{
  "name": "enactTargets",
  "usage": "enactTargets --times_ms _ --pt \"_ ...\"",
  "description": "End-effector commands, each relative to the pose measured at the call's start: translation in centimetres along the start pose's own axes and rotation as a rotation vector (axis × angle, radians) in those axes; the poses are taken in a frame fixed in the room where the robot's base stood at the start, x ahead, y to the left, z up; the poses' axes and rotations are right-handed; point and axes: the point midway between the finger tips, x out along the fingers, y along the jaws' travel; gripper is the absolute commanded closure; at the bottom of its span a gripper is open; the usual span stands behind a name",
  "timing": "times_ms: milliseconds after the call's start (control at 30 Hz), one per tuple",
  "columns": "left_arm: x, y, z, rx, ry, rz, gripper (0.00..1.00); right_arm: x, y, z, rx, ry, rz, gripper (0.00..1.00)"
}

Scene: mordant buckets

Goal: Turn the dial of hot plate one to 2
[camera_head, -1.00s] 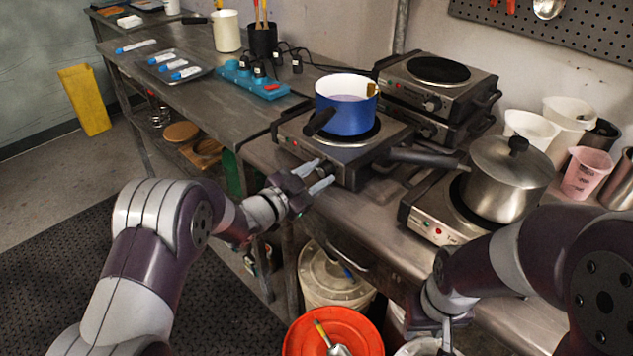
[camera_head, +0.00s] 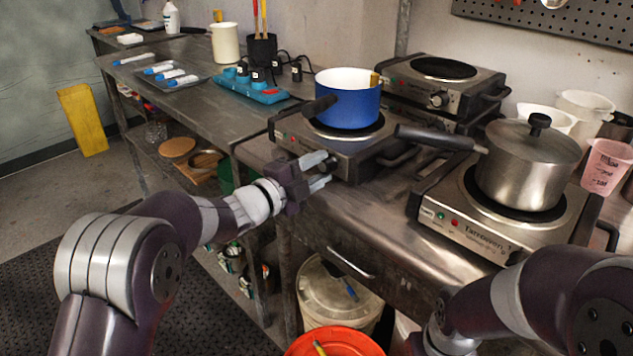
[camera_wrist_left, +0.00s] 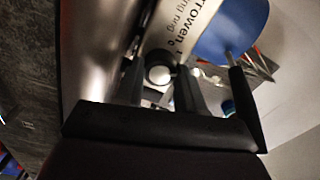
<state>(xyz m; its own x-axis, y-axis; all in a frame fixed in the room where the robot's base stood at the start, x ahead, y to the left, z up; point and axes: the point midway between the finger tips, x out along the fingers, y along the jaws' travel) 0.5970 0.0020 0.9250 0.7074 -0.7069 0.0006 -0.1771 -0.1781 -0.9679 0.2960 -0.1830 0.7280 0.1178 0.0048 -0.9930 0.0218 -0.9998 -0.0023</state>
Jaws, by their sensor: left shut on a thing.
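The number that the dial points to cannot be read. Of my right arm only links show at the lower right; its gripper is out of frame.
A second hot plate (camera_head: 467,228) with a lidded steel pot (camera_head: 527,170) stands to the right. Its pot's handle reaches towards the first hot plate. More hot plates (camera_head: 441,95) are stacked behind. A blue power strip (camera_head: 252,88) lies behind left. Buckets (camera_head: 338,296) stand under the table.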

Motion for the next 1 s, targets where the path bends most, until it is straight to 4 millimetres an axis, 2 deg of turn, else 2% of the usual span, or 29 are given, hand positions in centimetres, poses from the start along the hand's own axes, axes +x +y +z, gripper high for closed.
enactTargets --times_ms 33,300,867,900,933,1000 --pt "0.0 0.5 0.1 0.022 0.000 0.002 0.92 0.8 0.0 0.1 0.000 0.000 0.000 0.57" --pt "0.0 0.3 0.1 0.113 0.000 0.003 0.92 1.8 0.0 0.2 0.000 0.000 0.000 0.57" --pt "0.0 0.1 0.0 0.136 0.000 0.003 0.92 2.0 0.0 0.2 0.000 0.000 0.000 0.57" --pt "0.0 0.1 0.0 0.136 0.000 0.003 0.49 2.0 0.0 0.2 0.000 0.000 0.000 0.57" --pt "0.0 0.1 0.0 0.136 0.000 0.003 0.39 2.0 0.0 0.2 0.000 0.000 0.000 0.57" --pt "0.0 0.1 0.0 0.136 0.000 0.003 0.36 2.0 0.0 0.2 0.000 0.000 0.000 0.57"
